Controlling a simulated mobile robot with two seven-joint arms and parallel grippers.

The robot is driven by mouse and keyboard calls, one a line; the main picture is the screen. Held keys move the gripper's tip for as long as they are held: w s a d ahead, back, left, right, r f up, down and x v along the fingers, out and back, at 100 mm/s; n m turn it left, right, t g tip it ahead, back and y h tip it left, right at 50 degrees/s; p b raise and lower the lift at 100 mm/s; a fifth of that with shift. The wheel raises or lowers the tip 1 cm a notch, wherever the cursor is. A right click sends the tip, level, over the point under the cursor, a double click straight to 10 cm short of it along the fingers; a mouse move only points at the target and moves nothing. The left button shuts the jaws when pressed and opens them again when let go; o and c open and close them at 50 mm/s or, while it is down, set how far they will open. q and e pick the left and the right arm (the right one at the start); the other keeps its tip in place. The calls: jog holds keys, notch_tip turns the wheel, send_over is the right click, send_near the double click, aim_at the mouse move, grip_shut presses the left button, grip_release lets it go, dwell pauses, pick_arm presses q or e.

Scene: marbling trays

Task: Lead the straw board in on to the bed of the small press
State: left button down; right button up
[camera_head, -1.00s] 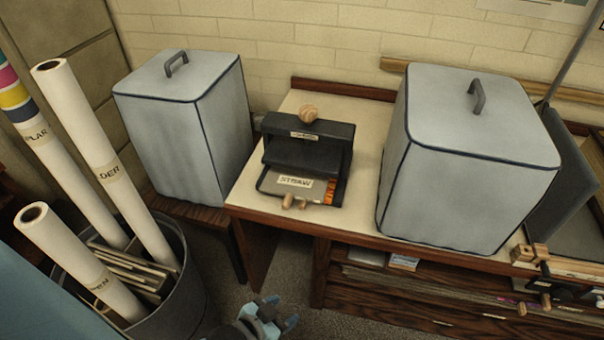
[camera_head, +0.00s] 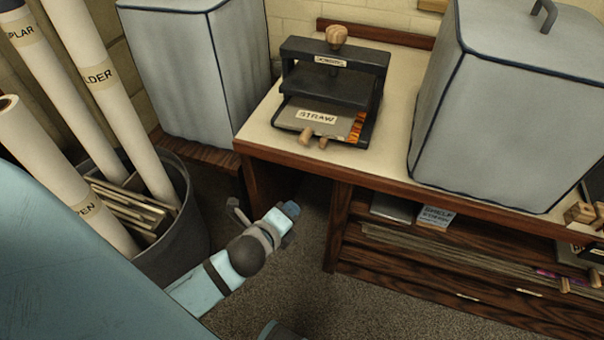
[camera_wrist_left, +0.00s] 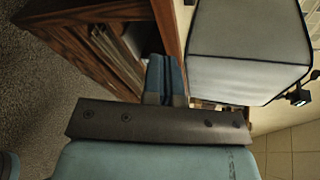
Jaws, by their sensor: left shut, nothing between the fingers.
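The straw board (camera_head: 343,120) is a flat grey board with a white "STRAW" label and wooden pegs at its front edge. It lies at the front opening of the small press (camera_head: 333,88), a dark frame with a round wooden knob on top. The board's back part is hidden by the press, so I cannot tell how far in it reaches. My left gripper (camera_head: 290,209) is shut and empty, in front of and below the table edge, apart from the board. Its closed blue fingers (camera_wrist_left: 165,78) also show in the left wrist view. My right gripper is not clearly seen.
Covered grey boxes stand left (camera_head: 195,75) and right (camera_head: 495,105) of the press. The table (camera_head: 268,132) has bare room around the press. Below are shelves (camera_head: 420,255) with boards. A bin (camera_head: 190,225) of paper rolls stands at left. Orange patterned material (camera_head: 357,127) shows by the board's right edge.

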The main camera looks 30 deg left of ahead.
notch_tip(320, 180, down, 7)
jog(key=b, duration=0.9)
pick_arm(q)
jog(key=w+a+m+t+y+b, duration=0.1)
jog(key=w+a+m, duration=0.1)
jog(key=w+m, duration=0.2)
jog(key=w+a+m+t+y, duration=0.1)
jog(key=w+a+m, duration=0.2)
jog(key=w, duration=0.4)
jog(key=w+a+m+t+y+b, duration=0.1)
jog(key=w+a+m, duration=0.2)
jog(key=w, duration=0.3)
jog(key=shift+a+m+y+b, duration=0.1)
jog(key=shift+m+y+b, duration=0.25)
jog(key=shift+m, duration=0.45)
pick_arm(e)
jog(key=w+a+r+t+y, duration=0.1)
jog(key=w+a+r+t, duration=0.1)
jog(key=a+r, duration=0.1)
jog(key=shift+w+r+t+y, duration=0.25)
jog(key=shift+r+t+y, duration=0.15)
jog(key=shift+r, duration=0.4)
pick_arm(q)
jog(key=shift+w, duration=0.1)
